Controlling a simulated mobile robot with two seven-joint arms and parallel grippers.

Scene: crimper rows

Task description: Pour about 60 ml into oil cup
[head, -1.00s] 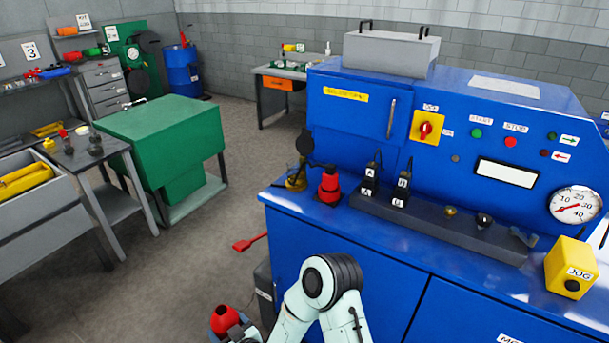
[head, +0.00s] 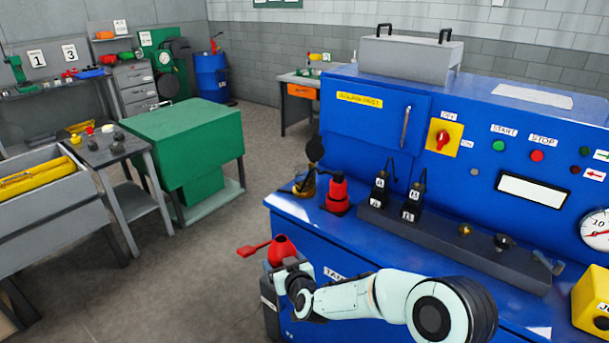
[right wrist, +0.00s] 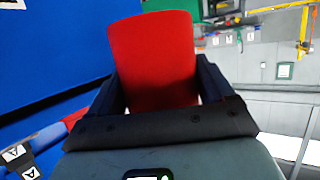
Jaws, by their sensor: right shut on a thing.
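My right gripper (head: 280,263) is shut on a red container (head: 283,249) and holds it in front of the left end of the blue machine bench. In the right wrist view the red container (right wrist: 155,60) stands between both dark fingers (right wrist: 160,98); its contents are hidden. A small amber glass cup (head: 303,186), probably the oil cup, sits at the bench's left back corner, with a dark round lid (head: 315,150) raised above it. The held container is apart from this cup, nearer the camera and lower in the picture. My left gripper is not in view.
A red and black bottle-shaped item (head: 337,192) stands just right of the cup. Black labelled plugs (head: 381,190) stand on a dark rail (head: 440,238) further right. A red flat-ended item (head: 252,249) shows beside the held container. A green cabinet (head: 185,135) stands across the floor.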

